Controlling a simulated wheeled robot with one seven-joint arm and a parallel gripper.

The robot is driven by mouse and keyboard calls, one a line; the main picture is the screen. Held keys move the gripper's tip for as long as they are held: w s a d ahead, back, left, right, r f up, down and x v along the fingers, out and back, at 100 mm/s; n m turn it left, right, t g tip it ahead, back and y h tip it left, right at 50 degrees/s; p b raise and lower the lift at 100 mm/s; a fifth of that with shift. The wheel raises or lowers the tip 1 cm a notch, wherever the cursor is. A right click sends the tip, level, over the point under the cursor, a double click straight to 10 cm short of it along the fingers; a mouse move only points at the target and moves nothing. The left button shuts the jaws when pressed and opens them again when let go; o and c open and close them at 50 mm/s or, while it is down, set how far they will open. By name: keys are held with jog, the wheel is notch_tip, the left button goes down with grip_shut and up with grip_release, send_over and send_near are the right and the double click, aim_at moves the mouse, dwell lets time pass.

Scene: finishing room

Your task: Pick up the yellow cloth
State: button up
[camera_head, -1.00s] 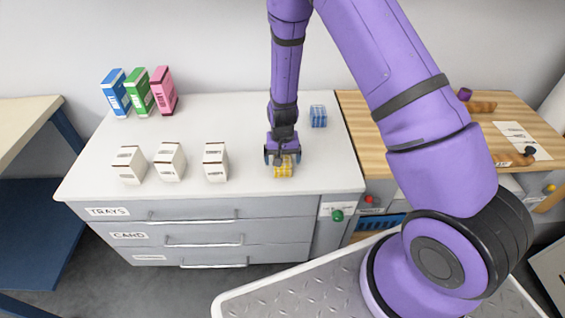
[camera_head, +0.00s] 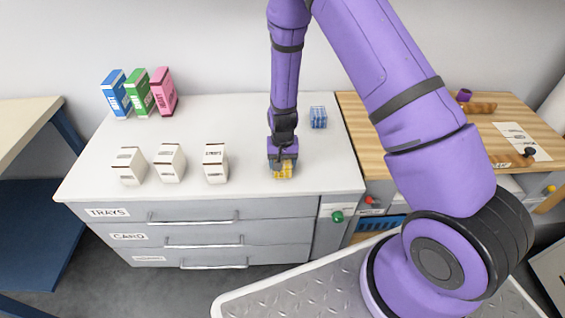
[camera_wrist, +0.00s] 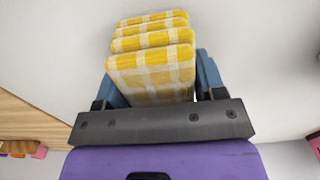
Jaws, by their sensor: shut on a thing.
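The yellow cloth (camera_head: 284,171) is a folded, yellow and white checked cloth on the white top of the drawer cabinet, near its right front. In the wrist view the cloth (camera_wrist: 152,66) shows its stacked folds between the two blue fingers. My gripper (camera_head: 282,160) points down over the cloth and is shut on it; in the wrist view the gripper (camera_wrist: 155,88) has a finger at each side of the cloth. I cannot tell whether the cloth is clear of the surface.
A blue checked cloth (camera_head: 318,117) lies behind, to the right. Several white cartons, one of them here (camera_head: 216,163), stand left of my gripper. Blue, green and pink boxes (camera_head: 139,91) stand at the back left. A wooden bench top (camera_head: 390,140) adjoins on the right.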

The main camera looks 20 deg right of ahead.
jog(key=shift+r, duration=0.5)
notch_tip(320, 180, up, 3)
jog(key=shift+s+f, duration=0.1)
jog(key=s+a+r, duration=0.1)
jog(key=s+a, duration=0.1)
jog(key=s, duration=1.3)
jog(key=shift+s, duration=0.35)
jog(key=shift+a, duration=0.1)
jog(key=shift+o, duration=0.5)
